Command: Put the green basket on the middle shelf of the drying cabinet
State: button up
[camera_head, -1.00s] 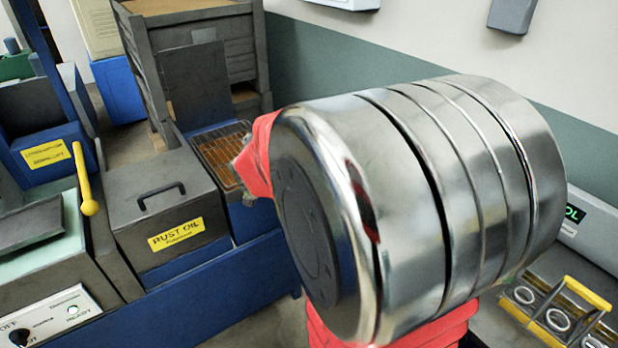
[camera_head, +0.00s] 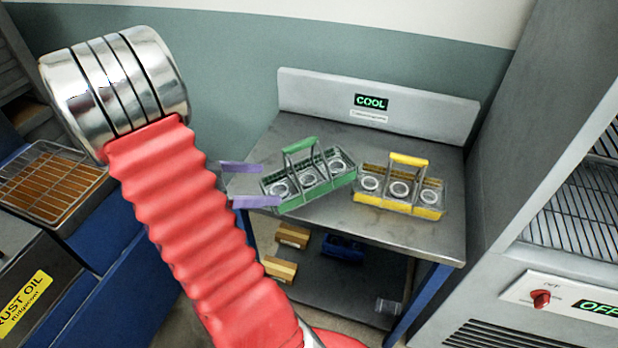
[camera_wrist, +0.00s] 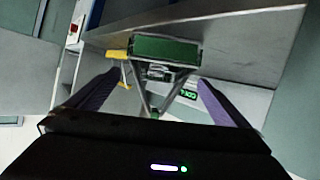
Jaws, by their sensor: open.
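The green basket (camera_head: 310,185) stands on the grey table marked COOL, turned at an angle, with several metal rings in it and a green handle on top. In the wrist view the green basket (camera_wrist: 166,48) shows its end panel, its handle between the fingers. My gripper (camera_head: 262,185) is open, its two purple fingers just left of the basket; I cannot tell whether they touch it. It also shows in the wrist view (camera_wrist: 158,95). The drying cabinet (camera_head: 548,285) stands at the right with wire shelves (camera_head: 570,225) partly in view; which shelf is the middle one is unclear.
A yellow basket (camera_head: 400,192) with rings stands close to the right of the green one. The COOL table (camera_head: 415,240) has bare room at its front. Small boxes (camera_head: 293,235) lie on its lower shelf. A rust oil tank (camera_head: 25,300) and wire tray (camera_head: 60,185) are at left.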

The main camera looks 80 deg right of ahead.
aim_at(304, 179)
jog(key=x, duration=0.8)
jog(key=shift+s+d+f, duration=0.1)
jog(key=shift+s+d, duration=0.1)
dwell(0.3)
jog(key=shift+d+r+x, duration=0.15)
jog(key=shift+r+x, duration=0.05)
jog(key=shift+x, duration=1.1)
jog(key=shift+d+r+x, duration=0.1)
jog(key=shift+r+x, duration=0.05)
jog(key=shift+x, duration=1.15)
jog(key=shift+c, duration=0.4)
jog(key=c, duration=1)
jog(key=shift+o, duration=0.2)
jog(key=shift+r, duration=0.15)
